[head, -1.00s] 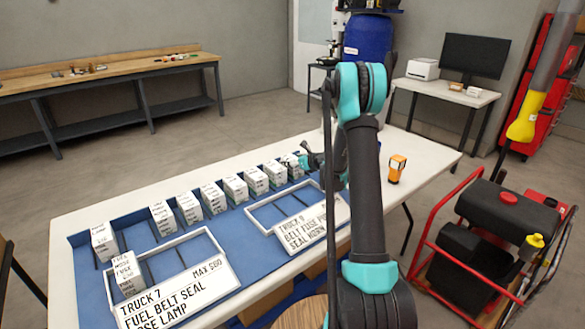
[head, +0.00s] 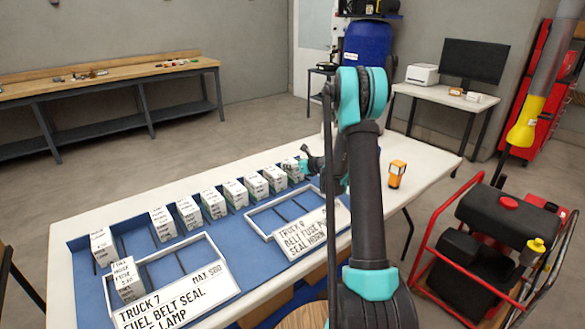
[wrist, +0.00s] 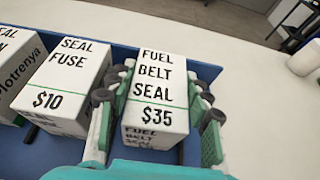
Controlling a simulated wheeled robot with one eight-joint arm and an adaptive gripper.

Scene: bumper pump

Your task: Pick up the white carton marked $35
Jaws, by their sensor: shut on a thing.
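The white carton marked $35 (wrist: 157,92) reads "FUEL BELT SEAL" on its top in the wrist view. In the head view it is the farthest carton (head: 293,171) of the row, partly hidden by my gripper (head: 304,161). My gripper (wrist: 160,84) has one finger along each side of the carton and is shut on it. The carton is upright. I cannot tell whether its bottom touches the blue mat. The white carton marked $10 (wrist: 66,80) stands just left of it, with my left finger between them.
Several other white cartons (head: 189,213) line the blue mat (head: 240,226). Two white-framed trays are marked Truck 7 (head: 175,300) and Truck 9 (head: 310,233); a carton (head: 124,280) stands in the Truck 7 tray. An orange device (head: 397,173) stands at right on the white table (head: 430,150).

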